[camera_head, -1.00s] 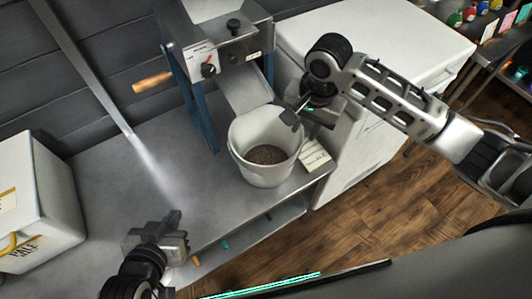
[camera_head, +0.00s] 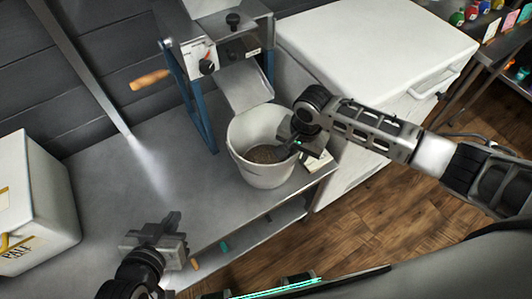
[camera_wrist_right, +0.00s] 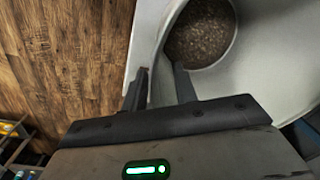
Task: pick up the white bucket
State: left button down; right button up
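The white bucket (camera_head: 262,174) stands upright on the grey metal table, below the mill's chute, with dark brown grain (camera_head: 264,154) in its bottom. My right gripper (camera_head: 292,148) is at the bucket's right rim and points down. In the right wrist view, the right gripper's fingers (camera_wrist_right: 158,88) are apart, one inside the bucket (camera_wrist_right: 250,70) and one outside, with the wall between them. A gap shows between the fingers. My left gripper (camera_head: 172,224) is empty above the table's front edge, well left of the bucket; its finger gap is unclear.
The grain mill (camera_head: 232,45) with blue legs stands behind the bucket, its chute (camera_head: 245,85) close above the rim. A white chest (camera_head: 375,50) is at the right. A white box (camera_head: 35,205) is at the far left. The table (camera_head: 120,185) is clear between box and bucket.

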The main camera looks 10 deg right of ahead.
jog(key=shift+c, duration=0.3)
grip_shut()
dwell(1.1)
